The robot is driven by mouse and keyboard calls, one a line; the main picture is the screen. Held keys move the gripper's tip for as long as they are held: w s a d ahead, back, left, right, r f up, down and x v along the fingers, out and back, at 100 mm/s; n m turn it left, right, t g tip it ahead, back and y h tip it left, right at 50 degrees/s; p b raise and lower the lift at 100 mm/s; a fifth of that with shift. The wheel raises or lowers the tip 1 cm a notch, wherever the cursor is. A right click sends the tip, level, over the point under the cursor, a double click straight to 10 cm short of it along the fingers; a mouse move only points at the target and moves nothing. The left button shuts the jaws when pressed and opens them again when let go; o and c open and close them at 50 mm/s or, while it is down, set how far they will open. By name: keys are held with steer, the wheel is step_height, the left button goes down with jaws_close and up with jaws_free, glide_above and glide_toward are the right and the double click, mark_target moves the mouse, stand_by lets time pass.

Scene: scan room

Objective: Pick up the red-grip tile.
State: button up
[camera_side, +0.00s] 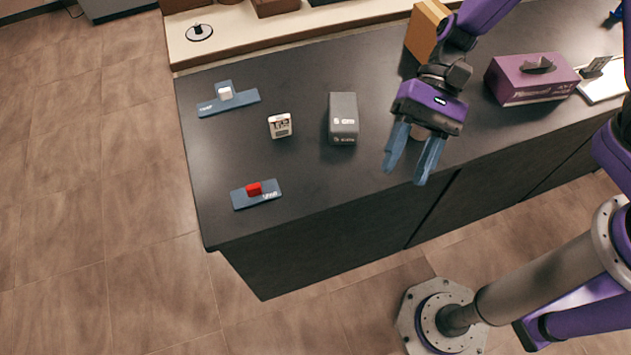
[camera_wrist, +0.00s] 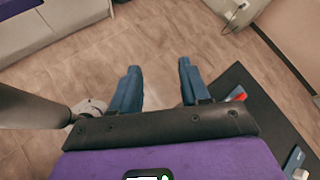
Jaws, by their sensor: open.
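The red-grip tile (camera_side: 256,193) is a flat blue-grey plate with a red block and white lettering. It lies near the front left corner of the dark counter. In the wrist view its red grip (camera_wrist: 238,94) shows at the right, partly hidden behind my gripper. My gripper (camera_side: 406,165) is open and empty in the side view, above the counter's front edge, well to the right of the tile. Its two blue fingers also show in the wrist view (camera_wrist: 157,88), with floor seen between them.
Another blue-grey tile with a white grip (camera_side: 228,99) lies at the counter's back left. A small white timer (camera_side: 280,125) and a grey box (camera_side: 343,118) stand between that tile and my gripper. A purple tissue box (camera_side: 530,80) and an orange-brown box (camera_side: 424,30) stand farther right.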

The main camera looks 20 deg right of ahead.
steer(key=w+a+f+m+t+y, duration=0.4)
steer(key=w+a+f+m, duration=0.15)
steer(key=w+m, duration=0.25)
steer(key=m+t+y, duration=0.1)
steer(key=m+t, duration=0.3)
steer(key=m, duration=0.1)
glide_toward(258, 185)
steer(key=x, duration=0.6)
steer(key=shift+a+r, duration=0.1)
steer(key=shift+a, duration=0.05)
steer(key=shift+x, duration=2.5)
jaws_close()
